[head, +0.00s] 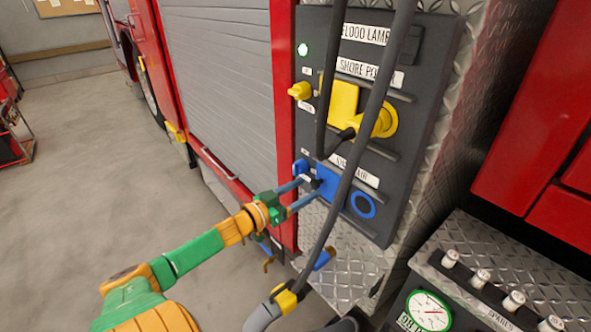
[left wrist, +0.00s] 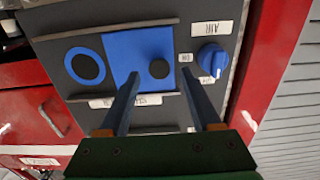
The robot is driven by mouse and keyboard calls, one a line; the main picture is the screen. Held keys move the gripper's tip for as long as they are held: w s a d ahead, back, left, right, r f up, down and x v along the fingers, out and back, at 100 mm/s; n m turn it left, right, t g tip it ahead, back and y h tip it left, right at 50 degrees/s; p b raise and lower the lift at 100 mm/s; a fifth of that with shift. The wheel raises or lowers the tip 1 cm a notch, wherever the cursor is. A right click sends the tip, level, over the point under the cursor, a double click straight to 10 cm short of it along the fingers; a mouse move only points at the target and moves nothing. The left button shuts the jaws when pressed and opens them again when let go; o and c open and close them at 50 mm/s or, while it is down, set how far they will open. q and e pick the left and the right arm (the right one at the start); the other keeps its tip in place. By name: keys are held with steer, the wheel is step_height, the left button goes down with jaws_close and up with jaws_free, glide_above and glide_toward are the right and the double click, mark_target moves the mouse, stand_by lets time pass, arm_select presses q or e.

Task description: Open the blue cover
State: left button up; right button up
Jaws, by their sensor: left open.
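The blue cover (head: 327,181) is a flat plate on the dark panel's lowest row, beside a blue ring (head: 363,205). In the left wrist view the cover (left wrist: 127,50) lies between two grey rails and bears a dark round knob (left wrist: 159,69). A blue dial (left wrist: 212,58) sits beside it. My left gripper (head: 306,186) is open in front of the panel. In the left wrist view its two fingers (left wrist: 161,77) point at the cover, one to each side of the knob; I cannot tell whether they touch it.
Dark hoses (head: 357,165) hang in front of the panel, close to the cover. A yellow cover (head: 343,99) and yellow plug (head: 377,119) are above. A ledge with a gauge (head: 428,311) is lower right.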

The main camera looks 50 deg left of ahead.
arm_select(q)
steer(key=s, duration=0.5)
steer(key=shift+s+a+p, duration=0.2)
steer(key=shift+a+p, duration=0.05)
steer(key=shift+p, duration=0.05)
steer(key=s+f+n+g+y, duration=0.15)
steer(key=s+f+g, duration=0.35)
steer(key=f, duration=0.8)
steer(key=s+f+n+g+y, duration=0.1)
steer(key=s+f+g+y, duration=0.35)
steer(key=f, duration=0.85)
steer(key=s+d+f+m+g+h, duration=0.2)
steer(key=s+d+f+g, duration=0.1)
steer(key=s+d+f, duration=0.5)
steer(key=s+d+f+m+g+h, duration=0.2)
steer(key=s+d+f+g, duration=0.2)
steer(key=s+d+f, duration=0.4)
steer(key=s+d, duration=0.5)
steer(key=s, duration=0.1)
steer(key=shift+s+f+h, duration=0.2)
steer(key=shift+f+h, duration=0.15)
steer(key=shift+h, duration=0.05)
